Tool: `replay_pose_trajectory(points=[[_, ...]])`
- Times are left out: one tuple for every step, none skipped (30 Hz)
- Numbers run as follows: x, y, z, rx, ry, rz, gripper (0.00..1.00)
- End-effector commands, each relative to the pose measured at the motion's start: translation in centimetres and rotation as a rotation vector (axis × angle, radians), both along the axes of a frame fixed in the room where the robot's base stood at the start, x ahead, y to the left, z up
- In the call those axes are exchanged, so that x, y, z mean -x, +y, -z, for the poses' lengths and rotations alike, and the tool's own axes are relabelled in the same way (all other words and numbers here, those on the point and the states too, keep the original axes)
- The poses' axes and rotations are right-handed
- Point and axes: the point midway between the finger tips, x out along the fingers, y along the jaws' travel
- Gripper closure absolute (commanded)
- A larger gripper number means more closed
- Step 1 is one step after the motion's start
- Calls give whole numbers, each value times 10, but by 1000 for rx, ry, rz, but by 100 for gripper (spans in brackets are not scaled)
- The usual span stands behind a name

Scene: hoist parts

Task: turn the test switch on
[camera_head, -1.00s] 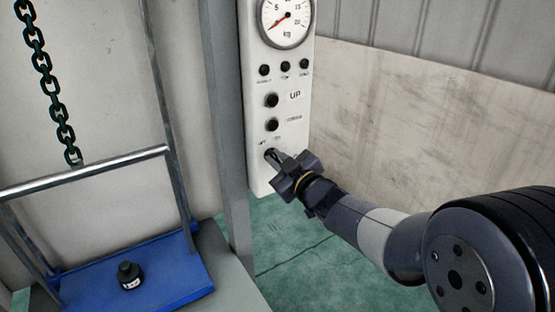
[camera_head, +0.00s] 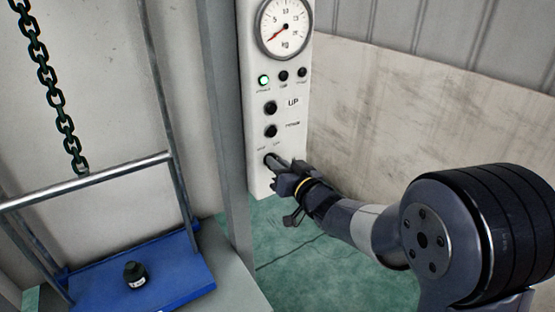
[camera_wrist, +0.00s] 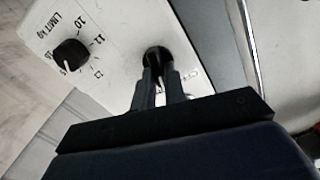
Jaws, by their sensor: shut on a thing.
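The test switch (camera_head: 269,158) is a small black round switch low on the white control panel (camera_head: 257,182). My gripper (camera_head: 278,164) is at it, its fingers shut on the switch. In the wrist view, the switch (camera_wrist: 157,57) shows as a black round base between and behind my two dark fingertips (camera_wrist: 160,76), which hide its lever and most of its label. A lamp (camera_head: 263,80) at the left of the row above is lit green.
Above the switch are two black buttons, the upper one (camera_head: 271,108) beside an UP label, and a round kg gauge (camera_head: 285,27). A LIMIT kg knob (camera_wrist: 71,53) sits near the switch. At left, a chain (camera_head: 56,100) hangs by a blue platform (camera_head: 150,275) bearing a black weight (camera_head: 134,275).

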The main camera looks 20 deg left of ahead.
Motion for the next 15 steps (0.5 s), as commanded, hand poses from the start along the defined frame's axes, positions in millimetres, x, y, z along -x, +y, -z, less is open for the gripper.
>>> replay_pose_trajectory(points=[[0,0,-1,-22,27,1,100],[0,0,-1,-35,43,1,100],[-1,-1,-1,-51,63,0,100],[-1,-1,-1,-64,78,1,100],[-1,-1,0,-75,90,2,100],[-1,-1,0,-89,107,2,100],[-1,-1,0,-98,117,1,100],[-1,-1,0,-107,128,1,100],[-1,-1,0,-119,139,1,100],[-1,-1,0,-126,148,1,100],[-1,-1,0,-132,155,1,100],[-1,-1,0,-139,164,1,100],[-1,-1,0,-144,169,1,100],[-1,-1,0,-148,174,1,100],[-1,-1,0,-154,180,1,100]])
